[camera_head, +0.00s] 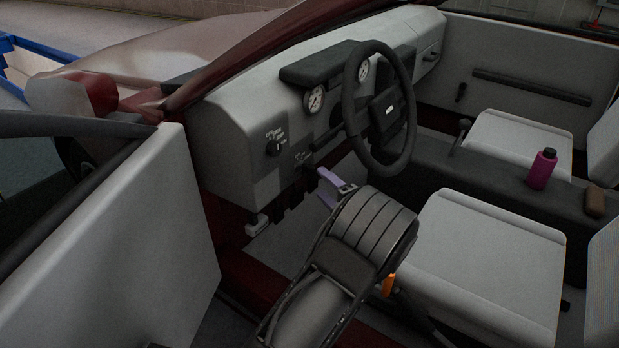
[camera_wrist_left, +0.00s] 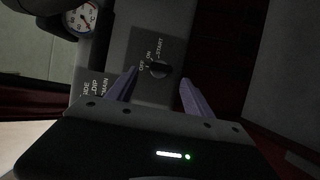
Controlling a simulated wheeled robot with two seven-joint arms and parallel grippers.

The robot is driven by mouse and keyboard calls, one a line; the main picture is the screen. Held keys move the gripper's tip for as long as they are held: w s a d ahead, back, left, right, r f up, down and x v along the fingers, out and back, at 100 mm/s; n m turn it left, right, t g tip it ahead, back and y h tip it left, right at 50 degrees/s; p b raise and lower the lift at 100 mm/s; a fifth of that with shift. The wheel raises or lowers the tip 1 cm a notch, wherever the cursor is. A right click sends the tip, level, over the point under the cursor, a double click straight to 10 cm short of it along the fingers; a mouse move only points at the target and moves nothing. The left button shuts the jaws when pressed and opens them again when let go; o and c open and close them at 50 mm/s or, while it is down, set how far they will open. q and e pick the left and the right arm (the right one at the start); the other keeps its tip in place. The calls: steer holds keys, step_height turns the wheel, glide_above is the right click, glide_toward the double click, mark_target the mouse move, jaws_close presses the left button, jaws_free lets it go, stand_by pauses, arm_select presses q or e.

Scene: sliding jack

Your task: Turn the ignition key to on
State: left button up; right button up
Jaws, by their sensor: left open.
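The ignition key (camera_wrist_left: 158,69) is a small dark knob on a grey dash panel, with OFF, ON and START printed around it in the left wrist view. Which mark it points to is hard to tell. My left gripper (camera_wrist_left: 157,82) is open, its purple fingers spread either side of the key with a gap on both sides; contact is not visible. In the head view the left gripper (camera_head: 329,186) reaches up to the lower dash beneath the steering wheel, and its fingers partly cover the key area. My right gripper is not in view.
The steering wheel (camera_head: 380,108) stands just above and right of my gripper. A light switch (camera_head: 273,148) sits left on the dash. The open door (camera_head: 165,235) is at left. The near seat (camera_head: 490,265) and a magenta bottle (camera_head: 542,168) are at right.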

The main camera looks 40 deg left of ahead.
mark_target(313, 176)
arm_select(q)
steer(key=shift+a, duration=0.1)
steer(key=x, duration=0.7)
steer(key=shift+w+a, duration=0.15)
steer(key=shift+a, duration=0.15)
jaws_close()
stand_by(0.5)
